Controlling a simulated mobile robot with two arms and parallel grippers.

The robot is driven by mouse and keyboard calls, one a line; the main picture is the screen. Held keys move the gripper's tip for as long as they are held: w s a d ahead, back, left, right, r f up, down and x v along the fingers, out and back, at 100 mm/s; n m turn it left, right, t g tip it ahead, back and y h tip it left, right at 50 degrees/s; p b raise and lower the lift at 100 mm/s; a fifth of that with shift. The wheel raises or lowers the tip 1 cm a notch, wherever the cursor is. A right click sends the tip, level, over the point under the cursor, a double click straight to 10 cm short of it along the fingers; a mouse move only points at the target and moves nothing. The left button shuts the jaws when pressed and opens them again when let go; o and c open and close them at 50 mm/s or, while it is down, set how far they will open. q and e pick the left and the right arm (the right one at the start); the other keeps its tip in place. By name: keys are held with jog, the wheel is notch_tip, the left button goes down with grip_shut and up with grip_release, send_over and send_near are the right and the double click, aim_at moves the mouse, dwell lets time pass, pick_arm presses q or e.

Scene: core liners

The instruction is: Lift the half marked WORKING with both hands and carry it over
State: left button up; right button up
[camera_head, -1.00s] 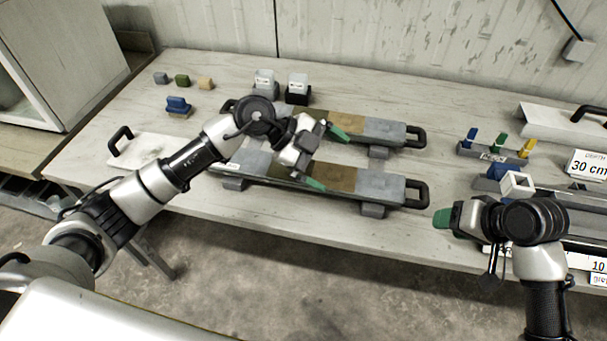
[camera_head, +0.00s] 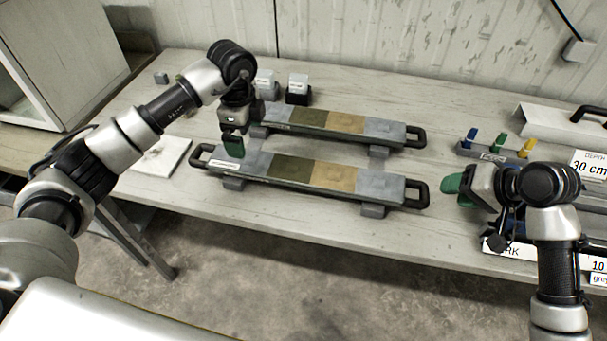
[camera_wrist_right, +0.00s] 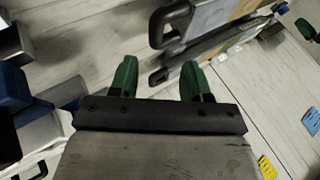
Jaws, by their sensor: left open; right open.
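Two long core halves lie side by side on raised blocks, each with grey, olive and tan sections and black end handles. The front half (camera_head: 290,168) has a white label (camera_head: 226,163) at its left end, too small to read. The rear half (camera_head: 345,122) lies behind it. My left gripper (camera_head: 232,148) points down over the left end of the front half, open and empty, partly hiding it. My right gripper (camera_head: 456,186) is open and empty, right of the front half's right handle (camera_head: 417,194). In the right wrist view that handle (camera_wrist_right: 160,76) shows beyond the green fingertips (camera_wrist_right: 158,78).
Two small labelled blocks (camera_head: 298,88) stand behind the rear half. A rack with blue, green and yellow pieces (camera_head: 498,148) and a 30 cm sign (camera_head: 588,165) are at the right. A white board (camera_head: 160,158) lies at the left. The table's front edge runs close before the front half.

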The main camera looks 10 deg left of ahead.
aim_at(251, 161)
pick_arm(q)
notch_tip(251, 161, down, 9)
jog(key=shift+f, duration=0.15)
pick_arm(e)
jog(key=x, duration=0.9)
jog(key=shift+a+f, duration=0.1)
pick_arm(q)
jog(key=c, duration=0.9)
pick_arm(e)
grip_shut()
pick_arm(q)
jog(key=c, duration=0.9)
pick_arm(e)
jog(key=shift+s, duration=0.1)
pick_arm(q)
jog(key=shift+d, duration=0.15)
grip_shut()
